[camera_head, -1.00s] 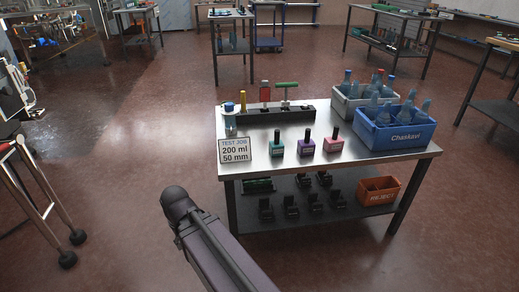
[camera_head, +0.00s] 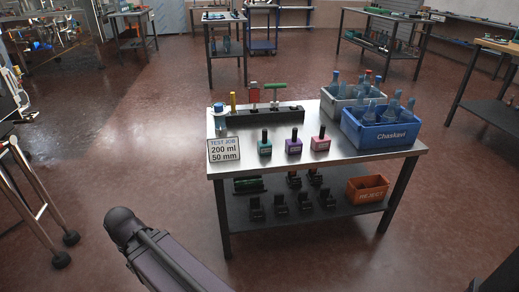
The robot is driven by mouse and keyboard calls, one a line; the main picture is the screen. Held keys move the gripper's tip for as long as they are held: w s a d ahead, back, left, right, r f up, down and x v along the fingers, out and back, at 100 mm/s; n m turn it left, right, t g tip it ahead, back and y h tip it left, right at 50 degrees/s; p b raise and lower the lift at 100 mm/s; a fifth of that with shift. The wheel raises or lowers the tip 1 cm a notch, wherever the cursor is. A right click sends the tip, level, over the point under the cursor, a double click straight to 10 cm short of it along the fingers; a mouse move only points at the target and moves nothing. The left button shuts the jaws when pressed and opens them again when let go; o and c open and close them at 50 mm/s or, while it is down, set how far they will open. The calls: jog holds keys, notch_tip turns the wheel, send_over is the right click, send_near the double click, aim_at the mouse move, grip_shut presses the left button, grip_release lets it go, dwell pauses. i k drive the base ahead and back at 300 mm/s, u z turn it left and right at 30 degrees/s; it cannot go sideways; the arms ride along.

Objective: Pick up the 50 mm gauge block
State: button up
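A steel-topped table (camera_head: 275,163) stands ahead. On it, a teal block-like piece (camera_head: 265,148), a purple one (camera_head: 293,147) and a pink one (camera_head: 320,144) stand upright in a row, each with a dark top. Several small black pieces (camera_head: 280,205) stand on the lower shelf. No readable size marking shows on any of these, so I cannot tell which is the 50 mm gauge block. A white sign (camera_head: 224,149) on the table's left reads "TEST JOB 200 ml 50 mm". My arm shows at the lower left, apart from the table; my gripper is not in view.
A black rack (camera_head: 262,117) holding upright tools stands along the back, with a blue-capped bottle (camera_head: 220,117) at its left. A blue crate (camera_head: 381,131) marked "Chaskavi" and a grey crate (camera_head: 345,104) hold bottles at right. An orange REJECT bin (camera_head: 367,188) sits below.

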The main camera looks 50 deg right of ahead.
aim_at(264, 147)
jog(key=u, duration=0.1)
jog(key=k, duration=1.3)
jog(key=z, duration=2)
jog(key=i, duration=0.95)
jog(key=u, duration=0.1)
